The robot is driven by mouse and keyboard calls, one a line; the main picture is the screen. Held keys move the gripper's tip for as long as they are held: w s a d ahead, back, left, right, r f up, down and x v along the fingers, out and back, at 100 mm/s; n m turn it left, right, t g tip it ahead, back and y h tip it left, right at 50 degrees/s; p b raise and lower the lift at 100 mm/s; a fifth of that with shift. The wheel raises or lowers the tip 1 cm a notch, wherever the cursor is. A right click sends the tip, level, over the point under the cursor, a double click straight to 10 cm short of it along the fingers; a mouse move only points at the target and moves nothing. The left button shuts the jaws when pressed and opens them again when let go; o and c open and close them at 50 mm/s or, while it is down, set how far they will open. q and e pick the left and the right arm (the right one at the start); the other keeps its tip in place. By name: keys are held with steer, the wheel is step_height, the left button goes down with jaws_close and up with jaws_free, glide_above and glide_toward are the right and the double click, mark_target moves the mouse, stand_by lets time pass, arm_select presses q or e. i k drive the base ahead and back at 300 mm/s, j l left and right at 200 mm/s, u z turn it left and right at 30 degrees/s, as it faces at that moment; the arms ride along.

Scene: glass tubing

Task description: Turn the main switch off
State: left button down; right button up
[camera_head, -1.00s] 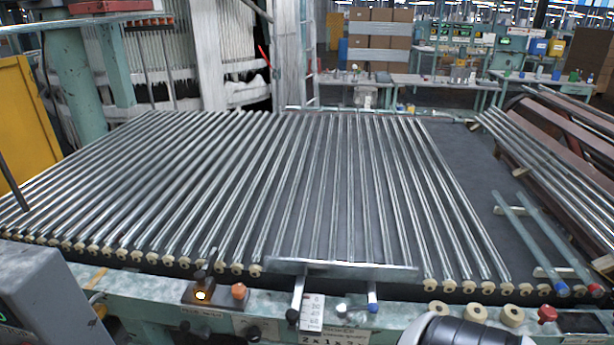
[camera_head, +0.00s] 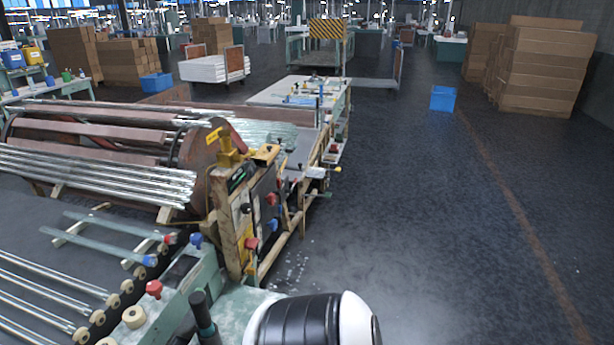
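No part in view is clearly marked as the main switch, so I cannot tell which control it is. A worn yellow-and-black control panel (camera_head: 240,225) stands at the right end of the tube machine. It carries red knobs, one higher (camera_head: 271,199) and one lower (camera_head: 251,243). A red knob (camera_head: 154,288) and a blue knob (camera_head: 197,240) sit on the green machine rail (camera_head: 232,306). A dark upright handle (camera_head: 203,315) stands at the bottom. A black-and-white link of my arm (camera_head: 300,322) shows at the bottom edge. Neither gripper is in view.
Glass tubes (camera_head: 95,178) lie on a rack at left, with rollers (camera_head: 134,317) along the rail. A workbench (camera_head: 290,92) stands behind the panel. The floor (camera_head: 430,220) at right is open. Stacked cartons (camera_head: 545,70) and a blue bin (camera_head: 443,98) are farther back.

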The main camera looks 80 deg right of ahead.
mark_target(251, 244)
steer(key=z, duration=2.2)
steer(key=u, duration=0.45)
steer(key=i+l+u, duration=0.15)
steer(key=l+u, duration=0.55)
steer(key=i+l+u, duration=0.1)
steer(key=l+u, duration=0.25)
